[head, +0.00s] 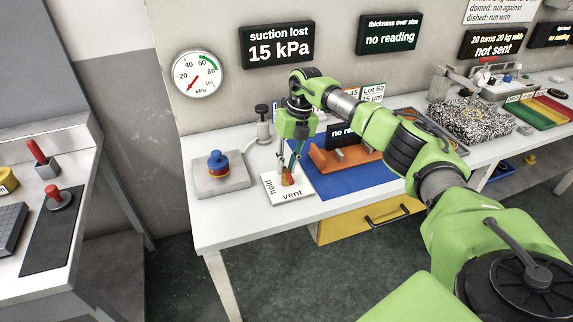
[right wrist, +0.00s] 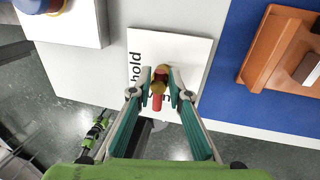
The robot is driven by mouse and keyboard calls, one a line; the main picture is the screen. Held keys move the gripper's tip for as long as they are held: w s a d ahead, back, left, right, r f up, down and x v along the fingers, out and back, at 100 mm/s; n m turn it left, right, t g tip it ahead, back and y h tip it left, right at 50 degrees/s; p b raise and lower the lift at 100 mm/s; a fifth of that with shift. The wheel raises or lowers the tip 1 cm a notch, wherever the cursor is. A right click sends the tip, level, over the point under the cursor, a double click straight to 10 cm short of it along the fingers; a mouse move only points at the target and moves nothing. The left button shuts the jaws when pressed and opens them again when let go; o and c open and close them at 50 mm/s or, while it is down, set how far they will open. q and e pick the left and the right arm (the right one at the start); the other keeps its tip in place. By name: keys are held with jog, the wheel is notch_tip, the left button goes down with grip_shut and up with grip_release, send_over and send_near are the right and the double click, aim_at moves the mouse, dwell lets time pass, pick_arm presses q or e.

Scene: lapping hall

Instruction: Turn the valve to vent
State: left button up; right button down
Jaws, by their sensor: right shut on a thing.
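The valve (right wrist: 161,72) is a small brass body with a red lever (right wrist: 157,102), on a white plate (right wrist: 195,52) marked "hold" and "vent". The plate (head: 300,199) lies at the front of the table in the head view. In the right wrist view the lever points down the picture, over the partly hidden word "vent"; "hold" is at the left. My right gripper (head: 288,174) reaches down over the valve. Its fingers (right wrist: 160,86) are shut on the valve handle, one on either side. My left gripper is not in view.
A dial gauge (head: 199,74) has its red needle at the low end; a display (head: 278,45) reads "suction lost 15 kPa". A blue and red knob piece (head: 218,162) stands on a grey block left of the plate. An orange holder (head: 345,158) on a blue mat is at the right.

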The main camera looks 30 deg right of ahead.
jog(key=c, duration=1.9)
grip_release()
jog(key=shift+r, duration=0.1)
notch_tip(320, 180, up, 12)
jog(key=d, duration=0.2)
jog(key=shift+s+d+f, duration=0.15)
jog(key=shift+s+f, duration=0.05)
jog(key=shift+s, duration=0.05)
